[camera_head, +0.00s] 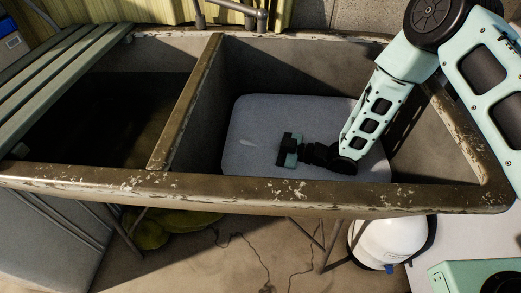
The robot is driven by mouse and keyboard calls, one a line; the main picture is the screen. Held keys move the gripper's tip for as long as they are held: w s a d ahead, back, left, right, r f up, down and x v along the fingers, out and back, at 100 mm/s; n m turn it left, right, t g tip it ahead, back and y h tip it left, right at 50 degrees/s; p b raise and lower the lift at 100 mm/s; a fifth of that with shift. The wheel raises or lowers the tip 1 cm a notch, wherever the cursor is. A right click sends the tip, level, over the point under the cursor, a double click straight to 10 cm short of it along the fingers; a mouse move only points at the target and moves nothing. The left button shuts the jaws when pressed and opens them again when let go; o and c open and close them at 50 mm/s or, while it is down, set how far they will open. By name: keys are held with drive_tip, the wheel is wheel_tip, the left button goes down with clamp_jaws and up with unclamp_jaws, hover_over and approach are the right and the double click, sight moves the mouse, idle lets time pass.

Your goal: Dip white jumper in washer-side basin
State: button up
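A stone double basin (300,190) has a left compartment and a right compartment, split by a divider (190,100). My gripper (284,150) is inside the right compartment, pointing left over a pale blue-grey, round-cornered surface (260,115). I cannot tell whether that surface is water, a tub or cloth. No clear jumper shape shows. The fingers are too small and dark to show whether they are open or shut.
The left compartment (100,110) is dark inside, with wooden slats (60,65) over its left end. The thick basin rim stands between my body and the compartments. A white rounded object (385,243) stands below the rim at lower right.

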drive_tip(key=shift+d+f, duration=0.3)
drive_tip(key=shift+f, duration=0.2)
drive_tip(key=shift+d+f, duration=0.3)
drive_tip(key=shift+f, duration=0.2)
idle(0.6)
drive_tip(key=shift+s+a, duration=0.1)
drive_tip(key=shift+a, duration=0.3)
idle(1.3)
drive_tip(key=shift+r, duration=0.15)
drive_tip(key=shift+a+r+p, duration=0.15)
drive_tip(key=shift+r+p, duration=0.4)
drive_tip(key=shift+r, duration=0.15)
wheel_tip(320, 180, up, 29)
drive_tip(key=p, duration=1.9)
drive_tip(key=shift+f+p, duration=0.15)
drive_tip(key=shift+p, duration=0.15)
drive_tip(key=shift+a, duration=0.1)
idle(0.3)
